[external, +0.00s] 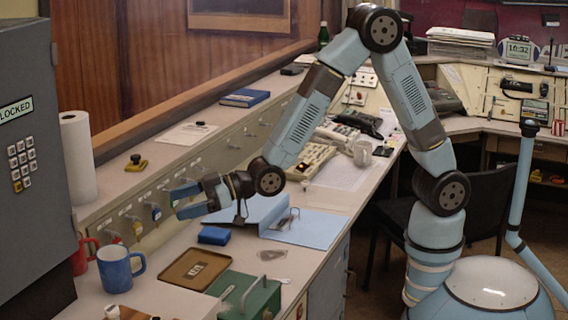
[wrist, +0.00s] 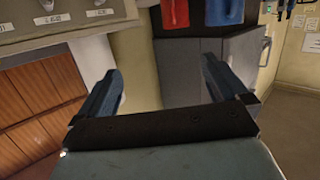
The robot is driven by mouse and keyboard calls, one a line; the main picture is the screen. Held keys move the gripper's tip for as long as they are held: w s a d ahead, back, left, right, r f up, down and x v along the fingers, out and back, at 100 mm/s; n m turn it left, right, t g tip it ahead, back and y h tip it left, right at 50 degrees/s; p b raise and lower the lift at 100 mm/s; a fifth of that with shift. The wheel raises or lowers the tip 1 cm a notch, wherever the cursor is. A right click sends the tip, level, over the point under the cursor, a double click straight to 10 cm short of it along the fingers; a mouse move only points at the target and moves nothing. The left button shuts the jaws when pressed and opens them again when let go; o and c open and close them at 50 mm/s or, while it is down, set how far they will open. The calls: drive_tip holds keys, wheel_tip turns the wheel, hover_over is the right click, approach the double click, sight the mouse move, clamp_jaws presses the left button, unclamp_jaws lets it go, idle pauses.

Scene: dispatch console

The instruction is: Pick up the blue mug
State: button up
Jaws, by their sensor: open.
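The blue mug (external: 118,270) stands upright on the counter at the lower left in the external view, its handle to the right. A red mug (external: 79,258) stands just behind it, partly hidden by the grey locker. My gripper (external: 178,201) is open and empty above the counter, higher than the blue mug and to its right, pointing left. In the wrist view my two fingers (wrist: 160,68) are spread apart. That view looks upside down; a blue shape (wrist: 223,12) and a red shape (wrist: 175,13) at its top edge appear to be the mugs, cut off there.
The grey locker (external: 35,240) rises at the left. A brown tray (external: 177,284) and green box (external: 245,300) lie right of the blue mug. A blue sponge-like block (external: 214,235) and open blue folder (external: 318,228) lie below my gripper. A paper roll (external: 77,155) stands behind the mugs.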

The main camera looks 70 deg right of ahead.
sight(123, 265)
drive_tip(key=s+a+f+n+y, duration=0.2)
drive_tip(key=s+a+f+y, duration=0.25)
drive_tip(key=a+f, duration=0.5)
drive_tip(key=shift+h, duration=0.45)
drive_tip(key=w+a, duration=0.1)
drive_tip(key=a, duration=0.1)
drive_tip(key=w+a+r, duration=0.1)
drive_tip(key=w+a, duration=0.1)
drive_tip(key=a, duration=0.1)
drive_tip(key=w+a, duration=0.1)
drive_tip(key=a, duration=0.1)
drive_tip(key=shift+w+a+r, duration=0.2)
drive_tip(key=shift+r, duration=0.2)
drive_tip(key=shift+x, duration=3.05)
drive_tip(key=shift+w+d, duration=0.1)
drive_tip(key=shift+d, duration=0.05)
drive_tip(key=c, duration=1.2)
drive_tip(key=shift+o, duration=0.2)
drive_tip(key=shift+r, duration=0.15)
